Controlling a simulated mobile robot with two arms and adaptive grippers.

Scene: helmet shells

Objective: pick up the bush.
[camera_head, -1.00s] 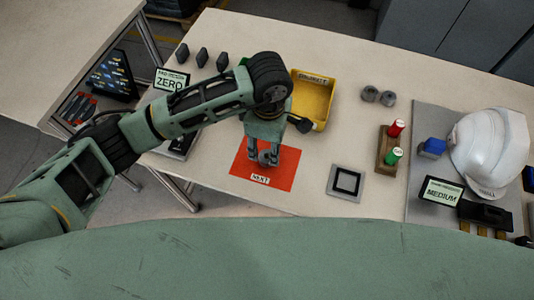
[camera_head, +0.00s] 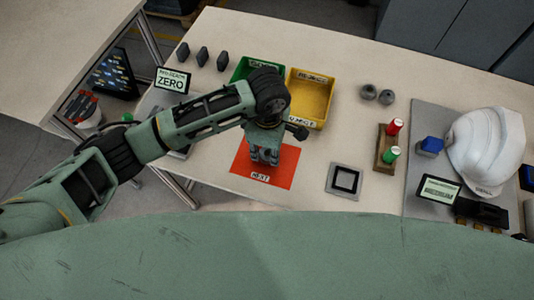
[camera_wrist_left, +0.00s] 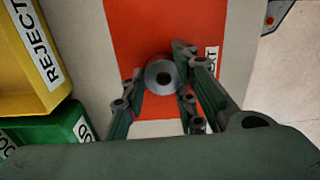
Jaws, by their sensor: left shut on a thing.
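The bush (camera_wrist_left: 152,78) is a small grey metal ring with a centre hole, seen end-on in the left wrist view. My left gripper (camera_head: 265,155) is shut on it, with a finger on each side, over the red mat (camera_head: 240,168) marked NEXT. In the head view the fingers mostly hide the bush, and its clearance from the mat cannot be told. My right gripper is not in view.
A green bin (camera_head: 241,68) and a yellow REJECT bin (camera_head: 327,103) stand behind the gripper. Two grey cylindrical parts (camera_head: 368,92) lie to their right. A square-framed pad (camera_head: 335,187), a gauge stand (camera_head: 382,160) and a white helmet (camera_head: 485,150) are further right.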

